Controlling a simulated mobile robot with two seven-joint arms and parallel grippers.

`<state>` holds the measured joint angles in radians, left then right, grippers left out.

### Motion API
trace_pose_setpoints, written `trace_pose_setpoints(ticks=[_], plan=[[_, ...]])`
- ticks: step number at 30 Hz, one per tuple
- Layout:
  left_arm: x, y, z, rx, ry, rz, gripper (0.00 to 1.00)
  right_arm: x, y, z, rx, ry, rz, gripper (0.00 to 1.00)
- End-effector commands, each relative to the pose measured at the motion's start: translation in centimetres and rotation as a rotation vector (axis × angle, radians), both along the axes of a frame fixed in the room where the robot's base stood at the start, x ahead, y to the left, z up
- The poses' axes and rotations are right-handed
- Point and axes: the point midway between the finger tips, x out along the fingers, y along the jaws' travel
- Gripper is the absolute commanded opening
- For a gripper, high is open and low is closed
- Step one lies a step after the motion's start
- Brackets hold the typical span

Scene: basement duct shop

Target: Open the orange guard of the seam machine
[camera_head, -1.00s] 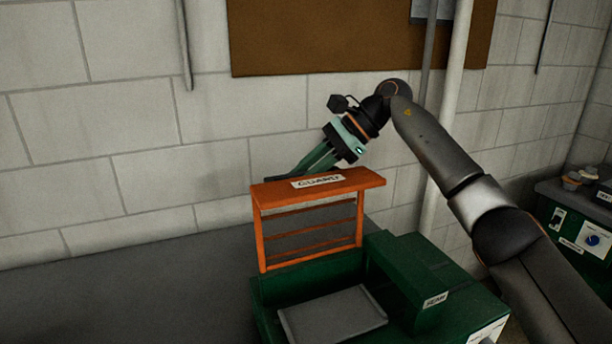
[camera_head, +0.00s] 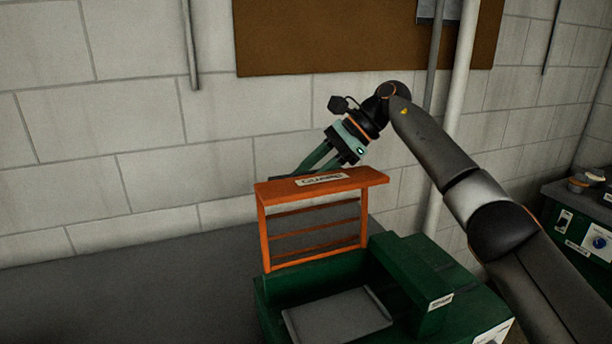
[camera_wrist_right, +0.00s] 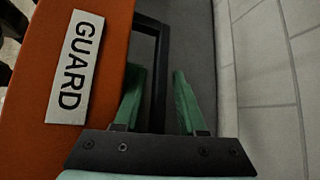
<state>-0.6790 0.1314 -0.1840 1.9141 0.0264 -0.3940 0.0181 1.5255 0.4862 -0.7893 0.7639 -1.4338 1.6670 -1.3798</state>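The orange guard (camera_head: 313,232) of the green seam machine (camera_head: 410,290) stands raised, its barred frame upright behind the machine's grey plate (camera_head: 337,316). Its top panel with the GUARD label also fills the left of the right wrist view (camera_wrist_right: 100,30). My right gripper (camera_head: 308,168) is behind the guard's top edge, its fingertips partly hidden by it. In the right wrist view its two green fingers (camera_wrist_right: 155,88) are apart, with the guard's black handle (camera_wrist_right: 159,75) between them and gaps beside it. My left gripper is not in view.
A grey bench top (camera_head: 130,295) lies clear left of the machine. A block wall (camera_head: 150,130) with a brown board (camera_head: 350,35) and a white pipe (camera_head: 457,110) is close behind. Another green machine (camera_head: 575,235) stands at the far right.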

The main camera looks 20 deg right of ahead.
Motion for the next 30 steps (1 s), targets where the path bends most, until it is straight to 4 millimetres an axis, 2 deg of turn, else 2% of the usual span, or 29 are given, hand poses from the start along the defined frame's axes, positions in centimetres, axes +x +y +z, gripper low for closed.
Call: trace_pose_setpoints(ticks=[11,14,25,30], plan=[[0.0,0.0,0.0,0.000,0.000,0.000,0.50,0.0,-0.3,0.6,0.003,-0.006,0.000,0.47],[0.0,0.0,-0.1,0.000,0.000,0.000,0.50,-0.2,-1.1,1.4,0.003,-0.009,-0.002,0.47],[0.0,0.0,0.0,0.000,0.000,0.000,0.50,-1.4,-6.4,6.6,0.004,-0.006,-0.003,0.47],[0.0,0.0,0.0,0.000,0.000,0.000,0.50,-1.5,-7.3,7.3,0.002,-0.002,0.001,0.47]])
